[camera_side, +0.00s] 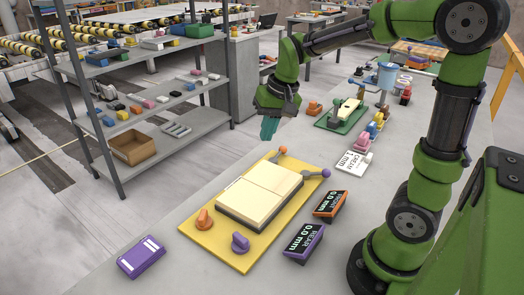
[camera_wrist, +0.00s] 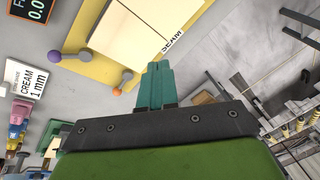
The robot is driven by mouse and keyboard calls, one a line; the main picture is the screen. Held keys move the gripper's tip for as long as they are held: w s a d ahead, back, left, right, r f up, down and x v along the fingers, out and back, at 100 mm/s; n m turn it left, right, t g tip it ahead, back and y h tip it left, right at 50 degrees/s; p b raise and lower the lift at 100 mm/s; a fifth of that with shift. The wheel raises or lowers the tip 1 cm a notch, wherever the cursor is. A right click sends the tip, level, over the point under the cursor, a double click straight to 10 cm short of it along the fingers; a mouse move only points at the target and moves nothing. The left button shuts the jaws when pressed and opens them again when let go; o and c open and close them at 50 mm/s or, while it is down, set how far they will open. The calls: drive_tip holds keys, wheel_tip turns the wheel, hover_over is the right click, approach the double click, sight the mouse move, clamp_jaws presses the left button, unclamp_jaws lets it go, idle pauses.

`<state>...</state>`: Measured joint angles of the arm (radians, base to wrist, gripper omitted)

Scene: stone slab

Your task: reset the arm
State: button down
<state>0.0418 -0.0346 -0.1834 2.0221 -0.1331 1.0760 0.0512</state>
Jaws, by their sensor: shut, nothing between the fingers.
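The yellow board (camera_side: 241,262) carries a cream block split by a seam (camera_side: 262,192). It also has orange and purple knobs near its front and two levers with orange and purple ball ends at its far side. In the wrist view the board (camera_wrist: 92,66) lies at the top, past the fingertips.
Two readouts (camera_side: 303,243) (camera_side: 330,204) and a purple box (camera_side: 141,257) lie around the board. A white "CREAM 1 mm" card (camera_side: 354,162), several coloured pieces (camera_side: 373,132) and a green board (camera_side: 336,124) stand farther back. A grey shelf rack (camera_side: 165,140) stands left of the slab.

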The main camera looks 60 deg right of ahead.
drive_tip(key=s+a+r+n+t+y, duration=0.1)
drive_tip(key=s+a+r+n+t, duration=0.2)
drive_tip(key=s+a, duration=0.6)
drive_tip(key=s+r+t, duration=0.1)
drive_tip(key=s, duration=0.2)
